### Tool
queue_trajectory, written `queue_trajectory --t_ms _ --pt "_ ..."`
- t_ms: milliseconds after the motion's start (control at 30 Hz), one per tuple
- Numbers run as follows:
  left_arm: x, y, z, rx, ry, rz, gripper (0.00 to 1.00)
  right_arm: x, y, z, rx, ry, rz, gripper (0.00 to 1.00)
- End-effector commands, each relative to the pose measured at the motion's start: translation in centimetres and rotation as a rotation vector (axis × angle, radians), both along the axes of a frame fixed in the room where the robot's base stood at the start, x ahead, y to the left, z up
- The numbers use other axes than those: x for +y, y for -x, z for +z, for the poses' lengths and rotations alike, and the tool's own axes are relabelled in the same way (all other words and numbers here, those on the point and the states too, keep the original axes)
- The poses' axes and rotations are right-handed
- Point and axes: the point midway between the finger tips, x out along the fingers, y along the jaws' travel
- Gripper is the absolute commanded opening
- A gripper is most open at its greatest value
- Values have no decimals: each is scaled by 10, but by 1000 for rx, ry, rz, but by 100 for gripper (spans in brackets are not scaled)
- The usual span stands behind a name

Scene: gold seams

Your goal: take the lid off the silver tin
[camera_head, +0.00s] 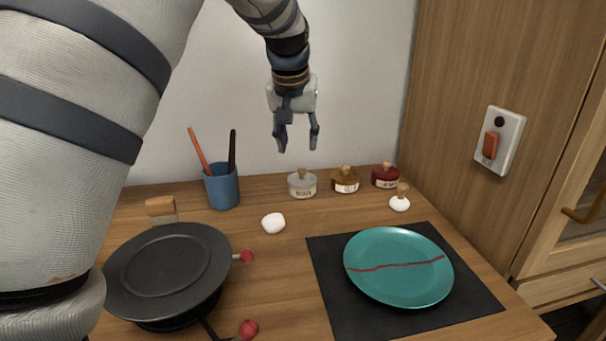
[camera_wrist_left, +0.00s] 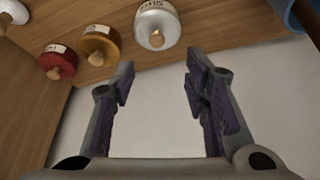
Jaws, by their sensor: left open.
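The silver tin (camera_head: 302,186) stands upright at the back of the wooden table. It has a paper label and a lid with a round wooden knob (camera_head: 301,174). The lid sits on the tin. My left gripper (camera_head: 297,143) is open and empty, above the tin and apart from it, fingers pointing down. In the left wrist view the silver tin (camera_wrist_left: 157,25) shows at the top, beyond the two open fingers (camera_wrist_left: 160,85). My right gripper is not in view.
An amber tin (camera_head: 345,181) and a red tin (camera_head: 385,176) stand right of the silver one. A blue cup (camera_head: 222,188) with two sticks stands left. A white lump (camera_head: 273,223), a black pan (camera_head: 165,265) and a teal plate (camera_head: 398,283) on a dark mat (camera_head: 330,270) lie nearer.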

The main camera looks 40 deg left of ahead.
Motion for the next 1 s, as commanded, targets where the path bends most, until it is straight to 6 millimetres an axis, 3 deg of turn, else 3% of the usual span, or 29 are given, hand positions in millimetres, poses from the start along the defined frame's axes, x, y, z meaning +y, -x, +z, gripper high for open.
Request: queue_trajectory --t_ms 33,167,400,700,867,1000 --pt "2 -4 -14 9 0 0 42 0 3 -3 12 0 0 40" --pt "4 -9 -28 5 1 1 42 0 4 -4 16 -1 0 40" --pt "6 -18 -70 3 0 2 42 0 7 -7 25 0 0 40" --pt "7 -21 -76 -1 0 1 42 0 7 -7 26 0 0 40" --pt "7 -21 -76 -1 0 1 6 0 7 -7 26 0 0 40" --pt "7 -21 -76 -1 0 1 2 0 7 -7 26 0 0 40"
